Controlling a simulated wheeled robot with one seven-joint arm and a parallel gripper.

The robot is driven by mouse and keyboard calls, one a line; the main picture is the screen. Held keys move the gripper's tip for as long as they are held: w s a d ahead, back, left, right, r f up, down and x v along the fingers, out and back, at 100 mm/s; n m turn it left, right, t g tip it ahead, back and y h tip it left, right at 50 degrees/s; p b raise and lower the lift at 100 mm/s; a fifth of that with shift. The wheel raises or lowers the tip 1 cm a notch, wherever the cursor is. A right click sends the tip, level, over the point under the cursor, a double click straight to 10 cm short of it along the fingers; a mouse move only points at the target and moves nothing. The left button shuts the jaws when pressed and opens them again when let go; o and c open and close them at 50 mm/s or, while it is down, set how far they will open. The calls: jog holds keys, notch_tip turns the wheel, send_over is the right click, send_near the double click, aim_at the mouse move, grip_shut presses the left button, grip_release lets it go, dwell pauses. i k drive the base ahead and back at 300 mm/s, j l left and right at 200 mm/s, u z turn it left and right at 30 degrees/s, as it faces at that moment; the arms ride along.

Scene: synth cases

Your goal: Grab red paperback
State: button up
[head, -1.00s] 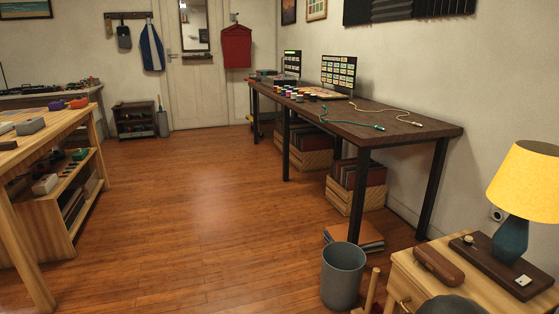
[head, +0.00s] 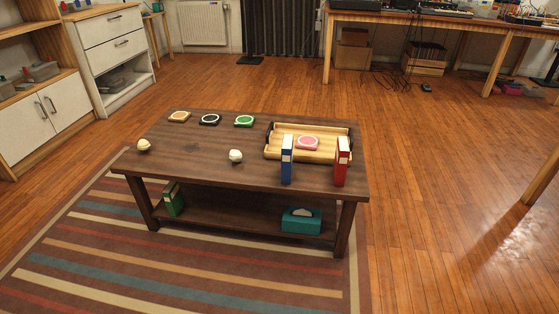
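A red paperback (head: 341,162) with a pale label stands upright on the dark wooden coffee table (head: 190,165), close to its front right corner. A similar blue book (head: 287,163) stands upright to its left, with a gap between them. A green book (head: 173,199) stands on the table's lower shelf at the left. My gripper is not in view.
A wooden tray (head: 336,131) with a pink round item (head: 307,143) lies just behind the books. Several round coasters and two small pale objects (head: 236,156) sit further left. A teal box (head: 301,220) is on the lower shelf. A striped rug (head: 190,270) lies in front; floor at the right is clear.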

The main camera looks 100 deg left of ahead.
aim_at(342, 152)
jog(key=u, duration=2.95)
jog(key=i+j+z, duration=0.1)
jog(key=i+z, duration=0.25)
jog(key=i, duration=0.15)
jog(key=i+j+z, duration=0.3)
jog(key=i, duration=0.2)
jog(key=i+j+z, duration=0.35)
jog(key=i, duration=0.15)
jog(key=l, duration=0.1)
